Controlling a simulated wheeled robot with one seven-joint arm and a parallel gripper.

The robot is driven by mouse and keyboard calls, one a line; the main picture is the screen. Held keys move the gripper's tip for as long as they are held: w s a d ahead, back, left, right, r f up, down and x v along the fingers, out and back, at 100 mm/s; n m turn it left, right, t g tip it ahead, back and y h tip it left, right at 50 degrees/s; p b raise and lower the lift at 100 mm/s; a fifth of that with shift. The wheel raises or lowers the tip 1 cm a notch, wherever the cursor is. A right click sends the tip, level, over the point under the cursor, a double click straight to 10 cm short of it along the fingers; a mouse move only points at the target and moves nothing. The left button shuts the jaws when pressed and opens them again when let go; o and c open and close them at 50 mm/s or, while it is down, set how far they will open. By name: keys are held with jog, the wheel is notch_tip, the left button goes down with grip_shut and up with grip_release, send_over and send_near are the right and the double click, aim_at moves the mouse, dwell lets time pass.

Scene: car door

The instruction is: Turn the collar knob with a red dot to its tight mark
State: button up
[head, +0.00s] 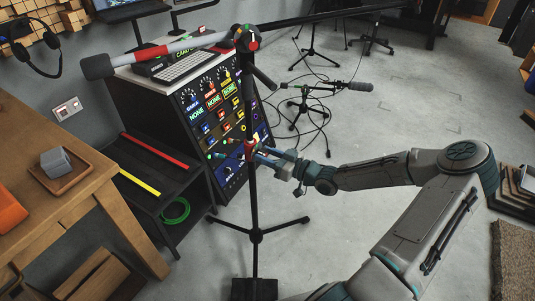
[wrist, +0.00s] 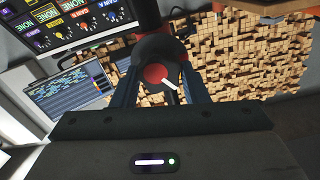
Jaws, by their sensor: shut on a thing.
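The collar knob (wrist: 150,49) is dark and round, with a red dot (wrist: 155,74) on its face and a white pointer line (wrist: 171,86) running toward the lower right. My gripper (wrist: 157,78) is shut on the knob, with one blue finger on each side of it. In the head view, my gripper (head: 262,157) reaches from the right to the upright microphone stand (head: 254,195). A red part of the collar (head: 250,147) shows there, partly hidden by the fingers. I cannot make out a tight mark.
The boom (head: 190,44) crosses the stand's top at a joint with coloured marks (head: 246,38). A mixing console (head: 205,105) stands close behind. A wooden table (head: 90,165) is at left. A low microphone stand (head: 305,100) and loose cables lie behind on the floor.

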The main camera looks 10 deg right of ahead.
jog(key=m+p, duration=0.2)
jog(key=m, duration=0.1)
jog(key=shift+r, duration=0.1)
jog(key=shift+d+f+m+p, duration=0.15)
jog(key=shift+m+p, duration=0.7)
jog(key=shift+m, duration=1.05)
jog(key=shift+f, duration=0.1)
jog(key=o, duration=1)
jog(key=shift+c, duration=0.2)
jog(key=v, duration=1.3)
jog(key=shift+s+d+p, duration=0.2)
jog(key=shift+d+p, duration=0.05)
jog(key=shift+p, duration=0.05)
